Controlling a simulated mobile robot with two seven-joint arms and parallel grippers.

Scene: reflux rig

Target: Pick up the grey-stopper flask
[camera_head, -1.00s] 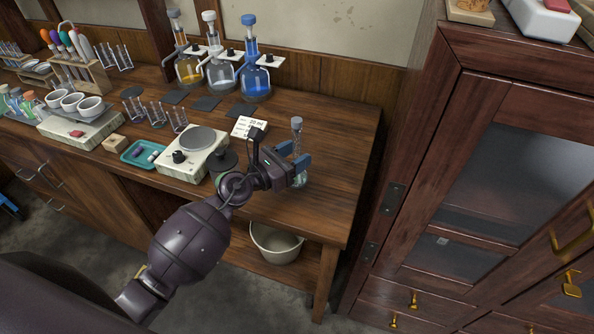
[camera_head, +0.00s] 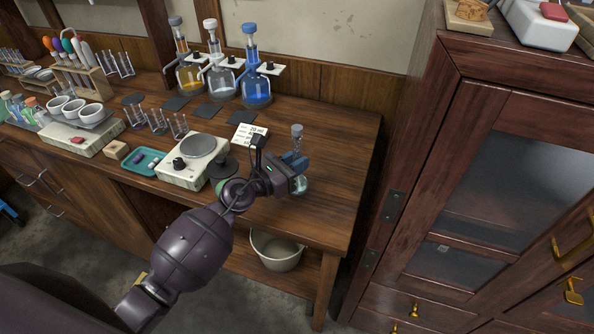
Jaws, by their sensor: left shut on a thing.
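A small clear flask with a greyish stopper (camera_head: 297,130) is at the right end of the wooden bench (camera_head: 340,150). Its round lower part (camera_head: 301,186) shows just below my gripper. My left gripper (camera_head: 296,163) is shut on the flask's neck, with its blue fingertips around it. The gripper hides the middle of the flask. I cannot tell whether its base touches the bench. My right gripper is not in view.
A hotplate (camera_head: 203,147) and a white label card (camera_head: 249,134) stand left of the gripper. Flasks with yellow, clear and blue liquid (camera_head: 256,92) line the back. A tall cabinet (camera_head: 480,200) stands to the right. A pale bucket (camera_head: 277,250) sits below.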

